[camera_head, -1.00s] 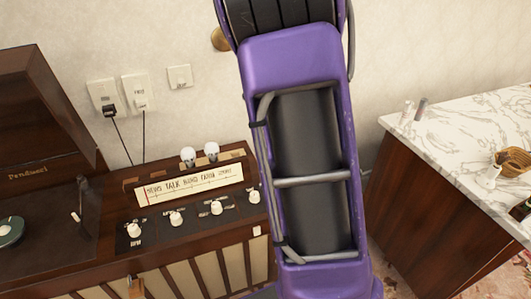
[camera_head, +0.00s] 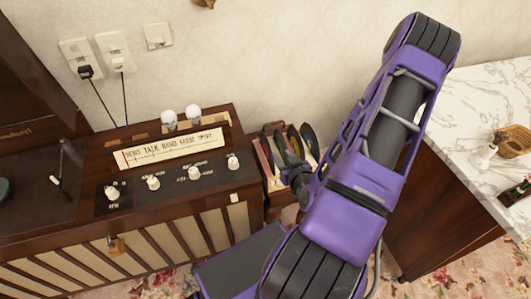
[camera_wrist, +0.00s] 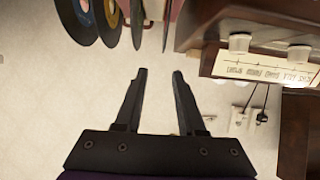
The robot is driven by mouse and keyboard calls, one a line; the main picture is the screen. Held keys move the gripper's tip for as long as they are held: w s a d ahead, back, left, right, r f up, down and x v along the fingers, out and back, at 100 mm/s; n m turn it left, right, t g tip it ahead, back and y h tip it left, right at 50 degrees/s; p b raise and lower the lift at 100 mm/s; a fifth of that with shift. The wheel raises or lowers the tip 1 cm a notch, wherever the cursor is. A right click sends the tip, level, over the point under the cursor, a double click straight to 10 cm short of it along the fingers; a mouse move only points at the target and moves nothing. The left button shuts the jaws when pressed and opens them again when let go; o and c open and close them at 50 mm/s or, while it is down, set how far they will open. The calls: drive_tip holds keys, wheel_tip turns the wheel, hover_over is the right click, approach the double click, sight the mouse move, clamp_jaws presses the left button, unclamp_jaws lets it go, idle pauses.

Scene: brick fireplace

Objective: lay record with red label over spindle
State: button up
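Several dark records (camera_head: 308,137) stand on edge in a wooden rack between the console and the counter. In the wrist view, a record with a yellow-orange label and one with a blue label (camera_wrist: 110,12) show at the top left, with thinner, edge-on discs beside them. I cannot tell which has the red label. My gripper (camera_wrist: 160,72) is open and empty, its fingertips apart from the records. In the head view my gripper (camera_head: 287,166) is beside the rack. The turntable, with a greenish disc (camera_head: 3,190) cut by the left edge, is in the console; its spindle is out of view.
The wooden console (camera_head: 170,205) has white knobs, a radio dial and a raised lid at left. Wall outlets with cords are behind the console.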

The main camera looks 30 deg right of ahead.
drive_tip(key=b, duration=0.2)
approach(264, 135)
drive_tip(key=x, duration=0.5)
drive_tip(key=shift+f+x, duration=0.25)
drive_tip(key=shift+x, duration=2.35)
drive_tip(key=shift+s, duration=0.2)
clamp_jaws()
